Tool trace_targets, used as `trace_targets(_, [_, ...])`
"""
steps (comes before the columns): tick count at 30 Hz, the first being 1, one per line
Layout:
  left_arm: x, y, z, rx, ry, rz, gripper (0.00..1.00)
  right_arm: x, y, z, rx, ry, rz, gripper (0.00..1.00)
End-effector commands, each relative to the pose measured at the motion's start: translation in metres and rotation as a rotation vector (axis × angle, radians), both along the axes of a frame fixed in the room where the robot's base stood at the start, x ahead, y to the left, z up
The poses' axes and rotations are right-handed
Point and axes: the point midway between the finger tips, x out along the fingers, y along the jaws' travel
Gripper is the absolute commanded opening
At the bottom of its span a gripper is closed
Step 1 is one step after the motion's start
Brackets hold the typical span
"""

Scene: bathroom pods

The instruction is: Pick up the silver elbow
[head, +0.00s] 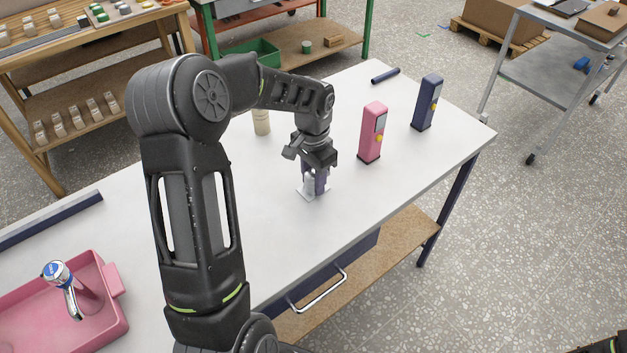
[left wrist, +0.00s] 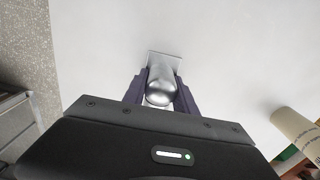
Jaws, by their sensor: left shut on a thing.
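The silver elbow (left wrist: 160,88) is a shiny rounded metal piece with a square flat plate at its far end in the left wrist view. In the head view the elbow (head: 309,187) is small and partly hidden by my fingers, near the middle of the white table. My left gripper (head: 315,182) points down over it, with purple fingers on either side. In the left wrist view the gripper (left wrist: 161,80) is shut on the elbow. The elbow looks to be at or very near the table top; any gap is hard to tell. My right gripper is not in view.
A pink device (head: 373,133) and a dark blue device (head: 427,103) stand right of the gripper. A beige cylinder (head: 261,122) stands behind my arm. A pink basin (head: 113,327) with a chrome tap (head: 66,287) lies front left. A dark tube (head: 385,76) lies at the back.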

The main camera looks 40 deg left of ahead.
Motion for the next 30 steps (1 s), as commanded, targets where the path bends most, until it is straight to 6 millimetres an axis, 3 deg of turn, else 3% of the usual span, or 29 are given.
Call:
trace_targets(11, [0.001, 0.000, 0.010, 0.001, -0.002, 0.001, 0.00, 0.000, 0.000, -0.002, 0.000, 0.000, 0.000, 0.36])
trace_targets(24, [0.001, 0.000, 0.087, 0.001, -0.003, -0.001, 0.00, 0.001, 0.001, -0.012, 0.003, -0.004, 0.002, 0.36])
trace_targets(30, [0.000, 0.000, 0.101, 0.000, -0.001, 0.000, 0.00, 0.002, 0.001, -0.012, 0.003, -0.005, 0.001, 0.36])
